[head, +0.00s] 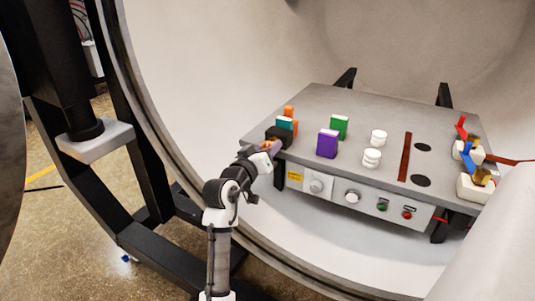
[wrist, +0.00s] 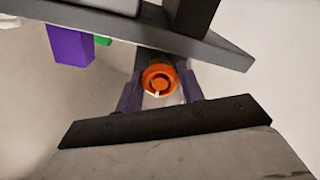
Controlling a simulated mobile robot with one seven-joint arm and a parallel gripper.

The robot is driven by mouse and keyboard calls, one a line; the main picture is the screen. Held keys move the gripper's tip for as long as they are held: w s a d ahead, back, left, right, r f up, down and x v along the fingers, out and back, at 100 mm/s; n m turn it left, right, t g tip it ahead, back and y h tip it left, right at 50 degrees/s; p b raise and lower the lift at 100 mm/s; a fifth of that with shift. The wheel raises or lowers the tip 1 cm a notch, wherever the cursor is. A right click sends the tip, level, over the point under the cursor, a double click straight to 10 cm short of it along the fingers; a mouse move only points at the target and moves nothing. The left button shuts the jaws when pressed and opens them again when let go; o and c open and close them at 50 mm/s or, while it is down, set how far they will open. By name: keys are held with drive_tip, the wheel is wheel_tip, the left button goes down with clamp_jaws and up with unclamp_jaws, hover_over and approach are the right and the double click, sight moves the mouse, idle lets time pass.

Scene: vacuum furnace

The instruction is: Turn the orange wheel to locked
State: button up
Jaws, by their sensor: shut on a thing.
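The orange wheel (wrist: 159,72) is a round ring with a dark centre and a small white mark at its lower edge in the wrist view. My gripper (wrist: 160,86) has one finger on each side of it and is shut on it. In the head view my gripper (head: 271,147) is at the front left corner of the grey table, in front of a black block (head: 278,134). The wheel's orange shows only a little there, between my fingers. I cannot read any locked marking.
The grey table (head: 315,100) stands inside the round chamber. It holds a purple block (head: 327,144), a green block (head: 339,126), a teal block (head: 285,123) and white discs (head: 372,158). A control panel (head: 352,196) is on its front. Red and blue levers stand at the right.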

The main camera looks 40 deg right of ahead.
idle(0.6)
drive_tip(key=o, duration=1)
drive_tip(key=shift+a, duration=0.1)
drive_tip(key=b+v, duration=0.1)
drive_tip(key=v, duration=1.2)
drive_tip(key=shift+s+a+b, duration=0.1)
drive_tip(key=shift+a+b, duration=0.2)
drive_tip(key=shift+b, duration=0.1)
